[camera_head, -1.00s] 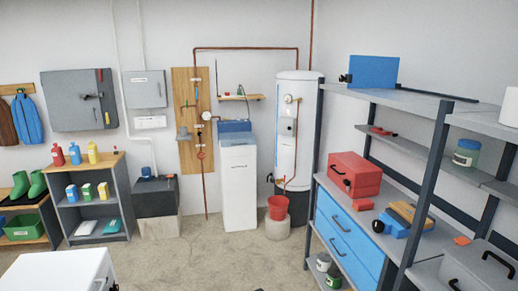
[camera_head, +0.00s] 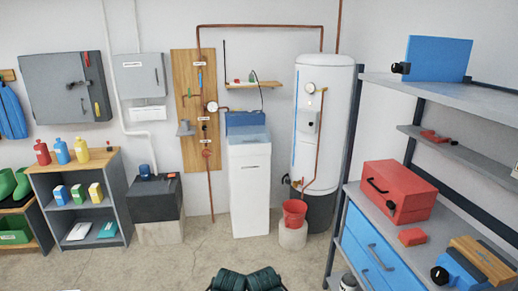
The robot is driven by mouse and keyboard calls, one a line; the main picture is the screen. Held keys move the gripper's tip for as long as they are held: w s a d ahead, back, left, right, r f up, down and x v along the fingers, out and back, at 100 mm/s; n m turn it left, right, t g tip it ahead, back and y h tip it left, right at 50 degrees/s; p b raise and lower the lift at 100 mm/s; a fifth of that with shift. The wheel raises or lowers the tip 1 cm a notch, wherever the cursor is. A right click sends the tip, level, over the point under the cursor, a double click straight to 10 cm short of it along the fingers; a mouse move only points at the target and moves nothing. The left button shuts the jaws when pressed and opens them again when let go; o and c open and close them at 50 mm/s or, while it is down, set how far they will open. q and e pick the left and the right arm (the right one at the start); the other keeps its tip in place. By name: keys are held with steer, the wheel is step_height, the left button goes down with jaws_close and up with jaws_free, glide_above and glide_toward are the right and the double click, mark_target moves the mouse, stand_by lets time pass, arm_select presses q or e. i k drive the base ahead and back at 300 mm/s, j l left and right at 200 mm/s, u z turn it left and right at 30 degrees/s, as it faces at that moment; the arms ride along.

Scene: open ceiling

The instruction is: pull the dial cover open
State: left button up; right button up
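The tall white water heater (camera_head: 341,115) stands against the back wall, right of centre. A round white dial (camera_head: 310,88) sits on its upper front, with a small pale panel (camera_head: 311,127) below it. A second round dial (camera_head: 212,106) is on the wooden wall board. At this size I cannot tell which has a cover, or whether one is open. Two dark shapes at the bottom edge look like my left gripper (camera_head: 228,280) and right gripper (camera_head: 265,279), side by side, far from the heater. Their fingers cannot be made out.
A white floor unit (camera_head: 249,190) stands left of the heater. A red bucket (camera_head: 295,212) on a pale block is in front of the heater. A metal shelf with blue drawers (camera_head: 367,255) and a red toolbox (camera_head: 399,190) borders the right. The concrete floor ahead (camera_head: 200,245) is clear.

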mark_target(306, 121)
steer(key=i, duration=1.5)
steer(key=i+l+u, duration=0.1)
steer(key=i, duration=1.4)
